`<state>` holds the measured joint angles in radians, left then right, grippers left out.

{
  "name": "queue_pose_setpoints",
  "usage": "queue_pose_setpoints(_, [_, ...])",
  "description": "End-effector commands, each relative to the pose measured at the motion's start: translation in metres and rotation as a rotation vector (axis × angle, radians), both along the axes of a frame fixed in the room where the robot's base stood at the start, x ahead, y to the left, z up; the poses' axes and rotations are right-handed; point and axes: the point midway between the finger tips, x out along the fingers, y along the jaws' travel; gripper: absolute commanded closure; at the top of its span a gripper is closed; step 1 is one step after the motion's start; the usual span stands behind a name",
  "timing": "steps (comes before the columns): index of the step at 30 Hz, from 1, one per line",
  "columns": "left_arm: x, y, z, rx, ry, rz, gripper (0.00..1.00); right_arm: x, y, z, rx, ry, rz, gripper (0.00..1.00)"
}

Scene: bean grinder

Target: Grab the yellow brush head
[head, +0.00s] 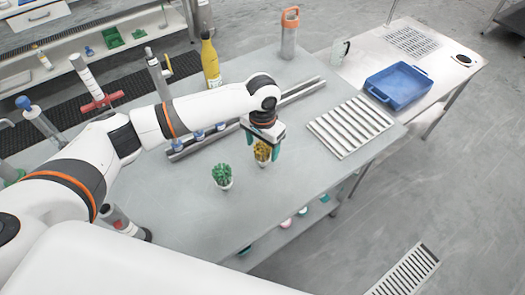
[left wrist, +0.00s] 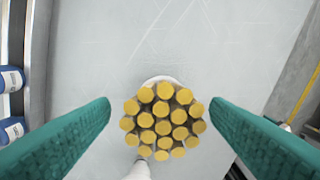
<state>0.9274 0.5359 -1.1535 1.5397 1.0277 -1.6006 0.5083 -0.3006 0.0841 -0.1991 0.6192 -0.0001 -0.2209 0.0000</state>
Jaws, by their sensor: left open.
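The yellow brush head (head: 262,152) stands upright on the grey table (head: 300,195), with a pale base under its yellow bristle tufts. In the left wrist view the yellow brush head (left wrist: 162,120) is seen from above, between the two teal fingers. My left gripper (head: 263,150) points down over it, open, with one finger on each side. In the left wrist view a gap shows between each finger of my left gripper (left wrist: 160,118) and the bristles. A green brush head (head: 222,175) stands to the left of it. My right gripper is not in view.
A metal rail with blue-labelled bottles (head: 198,136) lies behind the brush heads. A white slatted rack (head: 350,127) is to the right, with a blue tray (head: 399,85) beyond it. A yellow bottle (head: 210,62) stands at the back. The table's front is clear.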

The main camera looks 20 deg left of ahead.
Motion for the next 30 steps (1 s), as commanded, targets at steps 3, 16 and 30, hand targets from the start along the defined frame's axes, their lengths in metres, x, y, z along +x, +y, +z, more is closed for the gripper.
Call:
queue_pose_setpoints(3, [-0.001,-0.001,-0.016,0.000,0.001,0.000,0.29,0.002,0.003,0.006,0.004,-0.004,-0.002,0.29])
queue_pose_setpoints(16, [-0.001,-0.001,-0.026,-0.001,-0.002,-0.001,0.42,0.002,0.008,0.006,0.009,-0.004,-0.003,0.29])
queue_pose_setpoints(30, [-0.001,-0.001,-0.024,-0.001,-0.003,-0.001,0.77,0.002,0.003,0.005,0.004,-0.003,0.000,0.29])
